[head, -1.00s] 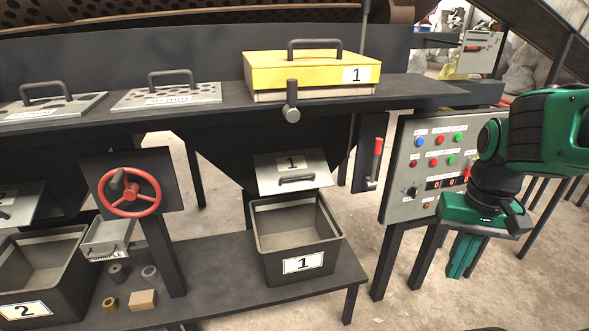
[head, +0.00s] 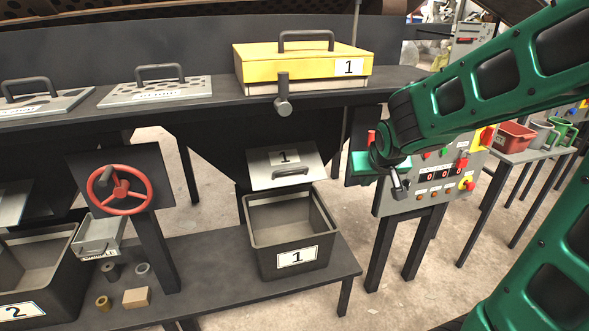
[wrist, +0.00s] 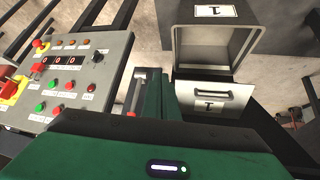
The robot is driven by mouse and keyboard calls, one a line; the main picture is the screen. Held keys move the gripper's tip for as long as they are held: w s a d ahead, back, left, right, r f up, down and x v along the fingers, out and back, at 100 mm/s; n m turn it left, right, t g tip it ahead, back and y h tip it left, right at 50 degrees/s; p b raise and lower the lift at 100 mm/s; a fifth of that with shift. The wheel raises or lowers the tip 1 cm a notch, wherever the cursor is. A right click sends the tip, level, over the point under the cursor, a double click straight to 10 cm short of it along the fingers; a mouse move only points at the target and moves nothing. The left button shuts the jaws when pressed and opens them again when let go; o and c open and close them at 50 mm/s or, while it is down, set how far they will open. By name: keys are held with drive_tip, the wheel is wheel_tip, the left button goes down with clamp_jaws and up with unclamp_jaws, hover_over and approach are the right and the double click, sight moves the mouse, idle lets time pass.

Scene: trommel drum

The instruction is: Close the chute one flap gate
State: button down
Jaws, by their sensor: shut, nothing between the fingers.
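The chute one flap gate (head: 286,166) is a pale metal plate marked 1, with a dark bar handle. It hangs sloping outward under the dark chute, above the bin marked 1. In the wrist view the flap gate (wrist: 214,102) appears upside down, just right of my fingers. My gripper (head: 362,165) is to the right of the flap in the head view, in front of the red-handled lever and apart from the flap. The wrist view shows my green gripper (wrist: 162,95) with its fingers together and empty. The fingertips are hard to make out in the head view.
The bin marked 1 (head: 250,228) stands on the low shelf below the flap. A red-handled lever (head: 371,138) and the control panel (head: 385,205) are close to my gripper. A dark knobbed handle (head: 283,104) hangs above the flap. The red handwheel (head: 103,177) is farther left.

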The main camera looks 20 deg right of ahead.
drive_tip(key=w+a+r+n+t+y, duration=0.25)
drive_tip(key=w+a+t, duration=0.25)
drive_tip(key=w+a, duration=0.75)
drive_tip(key=w+f, duration=0.9)
drive_tip(key=shift+w+a+f, duration=0.15)
drive_tip(key=shift+a+f, duration=0.05)
drive_tip(key=shift+a, duration=0.2)
